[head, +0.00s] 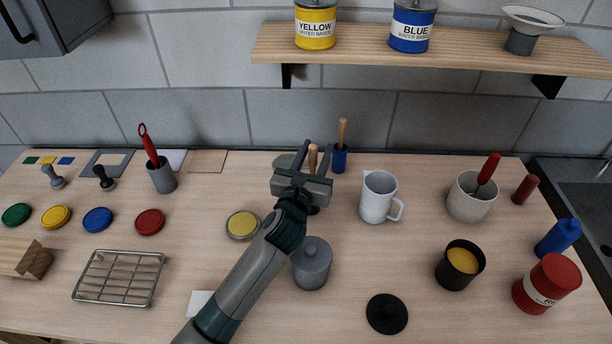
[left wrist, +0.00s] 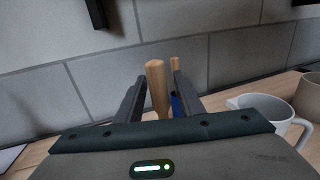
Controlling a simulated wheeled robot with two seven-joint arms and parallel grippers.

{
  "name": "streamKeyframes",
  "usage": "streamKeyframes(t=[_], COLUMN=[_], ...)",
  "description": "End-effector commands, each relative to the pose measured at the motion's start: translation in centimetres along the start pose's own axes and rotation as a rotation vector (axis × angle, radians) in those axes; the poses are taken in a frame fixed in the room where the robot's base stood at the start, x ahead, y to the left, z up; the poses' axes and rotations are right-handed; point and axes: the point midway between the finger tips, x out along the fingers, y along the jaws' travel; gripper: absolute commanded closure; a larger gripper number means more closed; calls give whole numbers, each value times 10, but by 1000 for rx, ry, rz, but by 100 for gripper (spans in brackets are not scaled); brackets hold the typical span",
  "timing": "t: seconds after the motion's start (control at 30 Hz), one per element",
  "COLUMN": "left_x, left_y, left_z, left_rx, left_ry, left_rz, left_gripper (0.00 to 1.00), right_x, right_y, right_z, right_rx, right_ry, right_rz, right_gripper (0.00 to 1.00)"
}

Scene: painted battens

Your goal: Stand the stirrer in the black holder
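My left gripper (head: 313,150) is over the back middle of the table, its fingers on either side of an upright wooden handle (head: 312,158). The handle also shows between the fingers in the left wrist view (left wrist: 158,88), with slim gaps beside it, so the gripper looks open. The handle's lower end is hidden by my gripper; a little dark shape shows below. I cannot make out a black holder clearly. A red-handled tool (head: 488,168) leans in a white pot (head: 470,200); I cannot tell whether this is the stirrer. My right gripper is not in view.
A blue holder (head: 339,160) with a wooden-handled tool stands just behind right. A white jug (head: 378,197) is to the right, a grey lidded jar (head: 311,265) in front. A red looped tool (head: 148,146) stands in a grey holder (head: 162,177) at left. A shelf (head: 440,46) hangs above.

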Motion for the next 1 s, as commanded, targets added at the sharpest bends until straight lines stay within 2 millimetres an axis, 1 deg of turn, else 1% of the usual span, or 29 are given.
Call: streamKeyframes(t=[0.07, 0.5, 0.6, 0.7, 0.8, 1.0], left_x=[-10, -83, -95, -103, -107, -108], left_y=[0, 0, 0, 0, 0, 0], left_z=[-3, -2, -2, -1, -1, 0], left_rx=[2, 0, 0, 0, 0, 0], left_ry=[1, 0, 0, 0, 0, 0], left_rz=[-1, -2, -1, -1, -1, 0], left_gripper=[66, 66, 66, 66, 66, 66], right_x=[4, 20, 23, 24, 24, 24], right_y=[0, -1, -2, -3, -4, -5], right_z=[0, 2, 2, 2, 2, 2], right_rx=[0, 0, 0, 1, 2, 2], right_ry=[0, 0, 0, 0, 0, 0], right_rz=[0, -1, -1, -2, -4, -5], right_gripper=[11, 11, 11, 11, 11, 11])
